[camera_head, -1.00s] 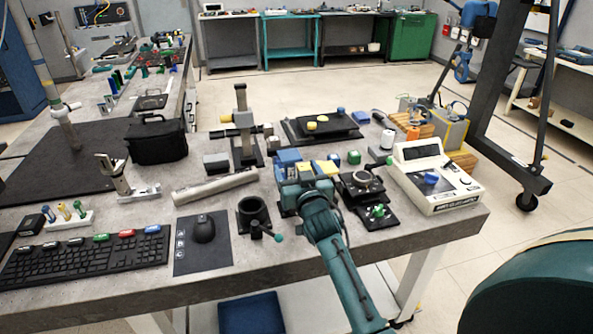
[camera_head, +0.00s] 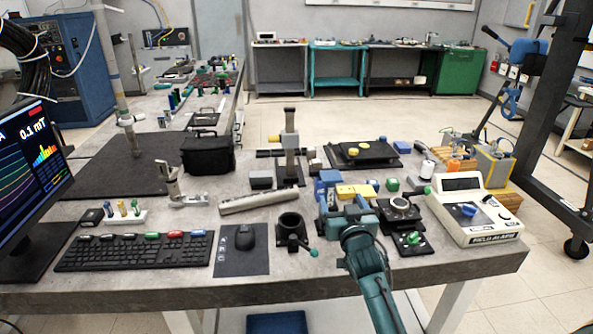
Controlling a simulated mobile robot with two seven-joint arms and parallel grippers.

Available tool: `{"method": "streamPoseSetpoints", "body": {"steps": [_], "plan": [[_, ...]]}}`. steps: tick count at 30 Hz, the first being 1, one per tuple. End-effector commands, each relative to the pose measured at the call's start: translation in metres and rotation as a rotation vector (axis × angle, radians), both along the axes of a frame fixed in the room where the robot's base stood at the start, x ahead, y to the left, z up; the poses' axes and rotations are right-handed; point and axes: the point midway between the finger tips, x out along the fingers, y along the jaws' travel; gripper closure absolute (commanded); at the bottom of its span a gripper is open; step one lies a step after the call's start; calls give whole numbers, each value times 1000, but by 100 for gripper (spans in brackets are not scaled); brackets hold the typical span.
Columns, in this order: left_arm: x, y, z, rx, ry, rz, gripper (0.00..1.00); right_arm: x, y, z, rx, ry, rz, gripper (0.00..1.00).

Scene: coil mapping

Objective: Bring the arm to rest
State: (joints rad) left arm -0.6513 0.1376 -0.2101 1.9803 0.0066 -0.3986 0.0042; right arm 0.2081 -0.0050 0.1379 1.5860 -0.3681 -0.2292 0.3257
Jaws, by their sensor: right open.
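My right arm (camera_head: 372,285), teal, comes in from the bottom and reaches over the front of the grey workbench (camera_head: 150,282). My right gripper (camera_head: 347,205) is open over the bench, just in front of a yellow block (camera_head: 366,190) and a blue block (camera_head: 327,180). The arm hides part of what lies under it, and I cannot tell the exact height of the jaws above the bench. I see nothing held in them. My left gripper is not in view.
A black ring holder (camera_head: 291,230) stands left of the gripper. A black stage (camera_head: 400,210) and a white meter (camera_head: 480,215) stand right. A grey tube (camera_head: 258,204) lies behind the mouse.

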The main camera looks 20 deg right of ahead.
Motion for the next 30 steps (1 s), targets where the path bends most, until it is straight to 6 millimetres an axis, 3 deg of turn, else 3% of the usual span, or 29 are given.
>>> {"method": "streamPoseSetpoints", "body": {"steps": [4,8,11,15,18,21,24,27,30], "plan": [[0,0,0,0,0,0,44,-5,3,-7,-3,14,7,25],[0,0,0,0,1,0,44,-34,18,-46,-22,98,49,25],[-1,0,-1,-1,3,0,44,-78,41,-93,-40,207,114,25],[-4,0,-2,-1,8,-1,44,-157,82,-154,-43,380,230,25],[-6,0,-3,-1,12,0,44,-214,109,-184,-31,490,312,25],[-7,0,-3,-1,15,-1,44,-261,132,-202,-11,575,379,25],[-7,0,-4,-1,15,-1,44,-295,147,-211,6,633,426,25],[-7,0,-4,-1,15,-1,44,-312,155,-215,17,662,450,25],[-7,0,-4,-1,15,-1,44,-317,158,-216,22,671,458,25]]}}
